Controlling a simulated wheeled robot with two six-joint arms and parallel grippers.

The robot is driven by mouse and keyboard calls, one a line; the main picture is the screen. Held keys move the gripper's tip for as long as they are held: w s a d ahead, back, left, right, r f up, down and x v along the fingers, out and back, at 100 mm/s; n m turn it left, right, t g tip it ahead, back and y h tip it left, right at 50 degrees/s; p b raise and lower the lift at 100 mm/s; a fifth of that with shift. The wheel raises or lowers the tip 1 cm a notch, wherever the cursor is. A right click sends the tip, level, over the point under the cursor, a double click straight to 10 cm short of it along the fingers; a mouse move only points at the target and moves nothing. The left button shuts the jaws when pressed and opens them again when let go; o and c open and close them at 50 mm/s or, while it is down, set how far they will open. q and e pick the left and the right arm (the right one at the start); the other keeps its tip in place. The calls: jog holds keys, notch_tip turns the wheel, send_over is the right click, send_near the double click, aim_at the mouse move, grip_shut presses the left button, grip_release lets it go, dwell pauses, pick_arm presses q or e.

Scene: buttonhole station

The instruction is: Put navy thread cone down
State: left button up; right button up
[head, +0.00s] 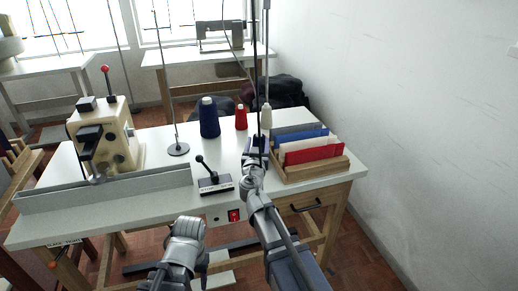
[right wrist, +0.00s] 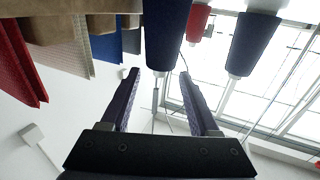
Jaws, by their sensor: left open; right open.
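One navy thread cone (right wrist: 167,32) stands on the table top in the right wrist view, which looks upside down. My right gripper (right wrist: 160,73) is open, its fingertips on either side of this cone's narrow top; I cannot tell whether they touch it. In the head view this cone is largely hidden at my right gripper (head: 257,142), near the wooden box. A second navy cone (head: 209,119) stands farther left; it also shows in the right wrist view (right wrist: 252,42). My left gripper (head: 203,262) is low, in front of the table, open and apart from the cones.
A red cone (head: 241,118) and a cream cone (head: 265,117) stand behind my right gripper. A wooden box (head: 318,168) of folded cloths is on the right. A lever switch (head: 214,183), a thread stand (head: 178,149) and a cream machine (head: 108,140) stand left.

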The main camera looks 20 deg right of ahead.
aim_at(259, 135)
jog(key=shift+r+p+x, duration=0.15)
jog(key=shift+x, duration=1.15)
jog(key=shift+r+p+x, duration=0.15)
jog(key=shift+r+x, duration=0.05)
jog(key=shift+x, duration=1.15)
jog(key=shift+s+a, duration=0.1)
grip_shut()
